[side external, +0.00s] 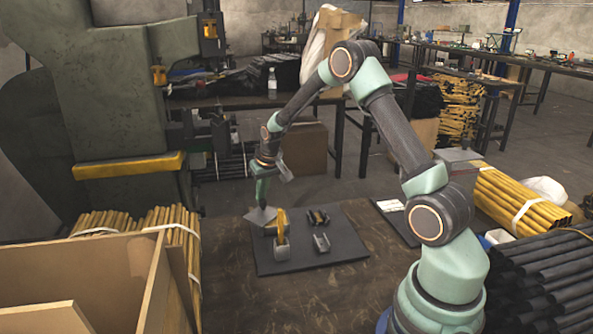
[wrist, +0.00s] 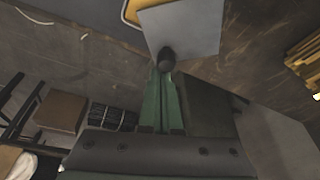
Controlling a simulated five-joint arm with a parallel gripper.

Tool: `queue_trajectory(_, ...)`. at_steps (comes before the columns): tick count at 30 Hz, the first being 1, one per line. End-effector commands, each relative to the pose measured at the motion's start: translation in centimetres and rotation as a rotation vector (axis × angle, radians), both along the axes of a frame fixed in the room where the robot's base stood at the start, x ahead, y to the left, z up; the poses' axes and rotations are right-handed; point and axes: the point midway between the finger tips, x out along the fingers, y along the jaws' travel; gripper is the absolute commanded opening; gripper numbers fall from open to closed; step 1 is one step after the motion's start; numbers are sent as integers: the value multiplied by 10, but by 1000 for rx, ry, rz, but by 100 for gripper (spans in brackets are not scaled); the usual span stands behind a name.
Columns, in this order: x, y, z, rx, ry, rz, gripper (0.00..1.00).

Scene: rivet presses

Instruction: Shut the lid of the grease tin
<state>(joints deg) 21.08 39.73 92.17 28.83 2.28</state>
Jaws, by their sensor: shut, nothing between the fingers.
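The grease tin appears to be the yellow piece (side external: 271,229) on the dark mat, with a flat grey lid (side external: 260,215) standing open and tilted at its left. In the wrist view the lid (wrist: 195,28) is a pale grey plate, with a yellow edge (wrist: 131,11) beside it. A dark round knob (wrist: 167,56) shows at the lid's lower edge. My gripper (side external: 262,203) is shut and empty, its tips down close to the lid. In the wrist view its green fingers (wrist: 164,76) end at the knob; I cannot tell whether they touch it.
The dark mat (side external: 345,250) also holds a grey holder (side external: 282,251) and small metal parts (side external: 321,242). A wooden crate (side external: 80,262) and yellow rods (side external: 175,222) stand at left. A green press (side external: 120,110) rises behind. Black tubes (side external: 550,285) lie at right.

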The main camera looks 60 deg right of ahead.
Motion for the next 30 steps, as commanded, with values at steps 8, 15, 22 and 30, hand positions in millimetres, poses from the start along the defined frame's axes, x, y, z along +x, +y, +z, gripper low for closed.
queue_trajectory(8,-7,-5,0,21,-6,-75,0)
queue_trajectory(15,-20,-10,0,39,-10,-149,0)
queue_trajectory(22,-36,-15,0,35,-9,-156,0)
queue_trajectory(30,-49,-16,0,67,-17,-266,0)
